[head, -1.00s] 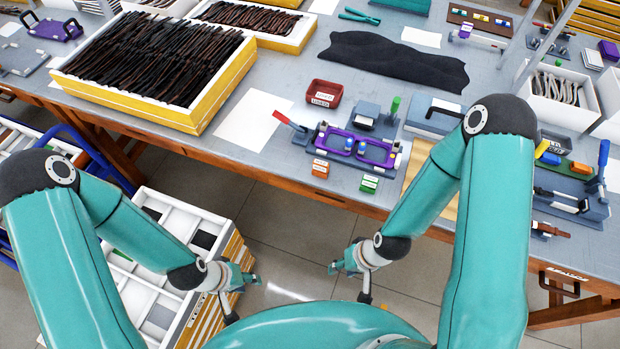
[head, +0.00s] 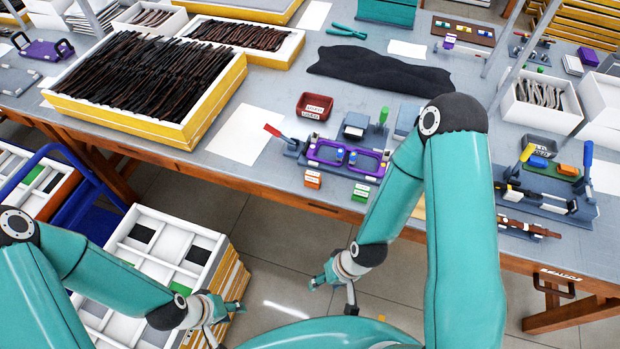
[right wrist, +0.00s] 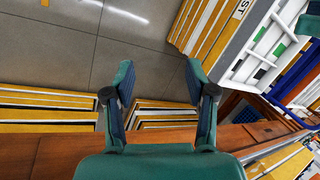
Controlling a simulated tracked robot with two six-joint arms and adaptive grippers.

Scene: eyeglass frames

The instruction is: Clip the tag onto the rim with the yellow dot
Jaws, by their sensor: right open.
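The purple eyeglass frame (head: 346,161) lies in a clamp fixture near the table's front edge, with small blue and white parts at its middle. A yellow dot on its rims is too small to make out. A small orange labelled block (head: 313,179) and a small green labelled block (head: 361,192) sit just in front of it; I cannot tell whether either is the tag. My left gripper (head: 228,320) looks open and empty, low beside the white bin. My right gripper (head: 334,290) is open and empty, below the table edge; its parted fingers show in the right wrist view (right wrist: 158,95).
A red-handled clamp (head: 285,138) and a red tray (head: 314,106) stand by the frame. A yellow crate of dark strips (head: 150,130) fills the table's left.

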